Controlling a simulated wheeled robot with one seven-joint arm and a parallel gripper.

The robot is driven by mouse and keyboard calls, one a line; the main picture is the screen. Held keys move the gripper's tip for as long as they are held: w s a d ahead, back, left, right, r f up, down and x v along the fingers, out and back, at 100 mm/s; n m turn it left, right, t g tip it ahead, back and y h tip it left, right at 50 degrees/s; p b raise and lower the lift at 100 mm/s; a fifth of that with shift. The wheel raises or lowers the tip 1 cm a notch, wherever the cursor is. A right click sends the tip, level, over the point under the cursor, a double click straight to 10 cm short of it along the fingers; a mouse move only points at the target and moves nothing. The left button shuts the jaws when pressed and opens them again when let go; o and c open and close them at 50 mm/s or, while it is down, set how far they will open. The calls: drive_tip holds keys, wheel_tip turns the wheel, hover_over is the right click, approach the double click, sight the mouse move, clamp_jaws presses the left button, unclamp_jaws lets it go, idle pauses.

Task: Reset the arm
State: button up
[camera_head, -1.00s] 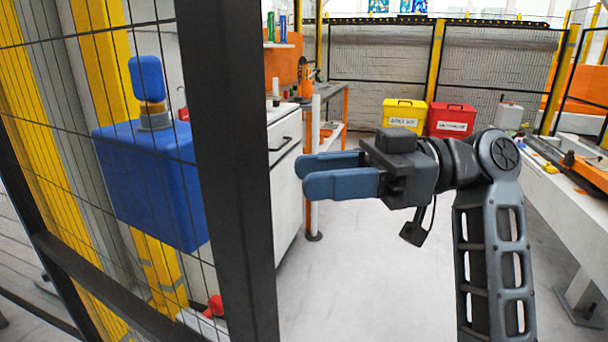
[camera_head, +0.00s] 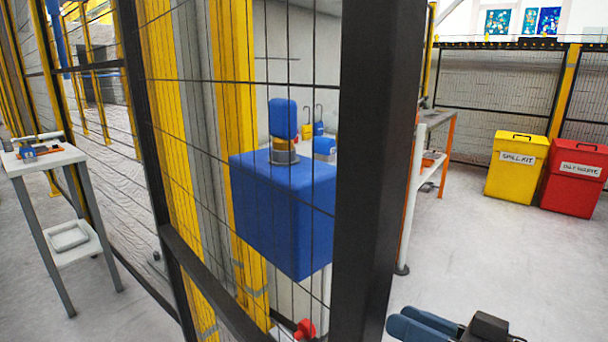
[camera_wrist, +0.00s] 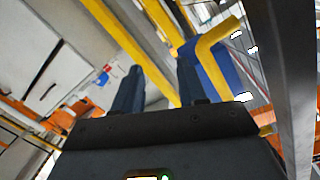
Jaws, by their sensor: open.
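My gripper (camera_head: 424,326) shows at the bottom of the head view, right of the dark fence post, with its two blue fingers pointing left. The rest of my arm is mostly below the picture's edge. In the wrist view my gripper (camera_wrist: 158,88) has its two fingers apart with nothing between them. Nothing is held.
A dark fence post (camera_head: 378,150) stands close to my gripper's left, with wire mesh beyond it. A blue box (camera_head: 285,205) is behind the mesh. A yellow bin (camera_head: 516,166) and a red bin (camera_head: 574,178) stand at right. A small white table (camera_head: 45,160) is at left.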

drive_tip(key=s+d+f+m+t+h+p, duration=0.1)
drive_tip(key=s+d+f+m+h+p, duration=0.15)
drive_tip(key=s+f+h, duration=0.45)
drive_tip(key=s+d+f+m+t+h+p, duration=0.1)
drive_tip(key=s+d+f+m+h, duration=0.25)
drive_tip(key=s, duration=0.55)
drive_tip(key=s+r+h+p, duration=0.1)
drive_tip(key=s+r, duration=0.3)
drive_tip(key=s, duration=0.5)
drive_tip(key=s+d+r+n+t+h+p, duration=0.1)
drive_tip(key=s+r+p, duration=0.1)
drive_tip(key=s+r, duration=0.3)
drive_tip(key=s, duration=0.4)
drive_tip(key=shift+n, duration=0.3)
drive_tip(key=shift+s+a+r, duration=0.1)
drive_tip(key=shift+a, duration=0.05)
